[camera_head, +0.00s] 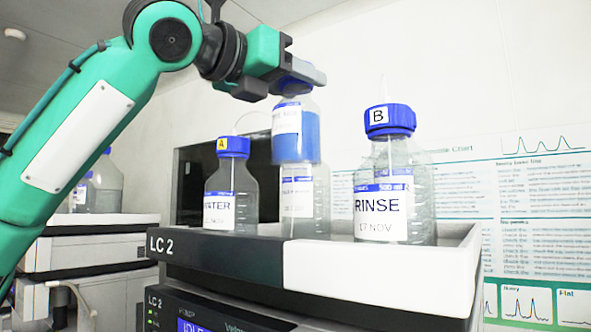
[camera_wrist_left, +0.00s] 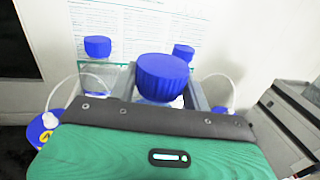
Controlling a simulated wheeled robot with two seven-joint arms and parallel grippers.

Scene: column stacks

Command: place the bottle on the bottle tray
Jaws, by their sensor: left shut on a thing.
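My left gripper (camera_head: 298,82) is shut on the blue cap of a clear bottle with blue liquid (camera_head: 298,142) and a white label. The bottle hangs upright above the bottle tray (camera_head: 380,280), a dark and white tray on top of the LC 2 unit. Its lower end overlaps a clear labelled bottle (camera_head: 298,198) in the tray; I cannot tell the gap between them. In the left wrist view, the held bottle's blue cap (camera_wrist_left: 163,78) sits between the grey fingers. My right gripper is not in view.
In the tray, the WATER bottle (camera_head: 228,190) with cap A stands at left and the RINSE bottle (camera_head: 390,195) with cap B at right, with thin tubing at their caps. Another unit with bottles (camera_head: 100,188) stands at far left. A chart (camera_head: 535,190) hangs behind.

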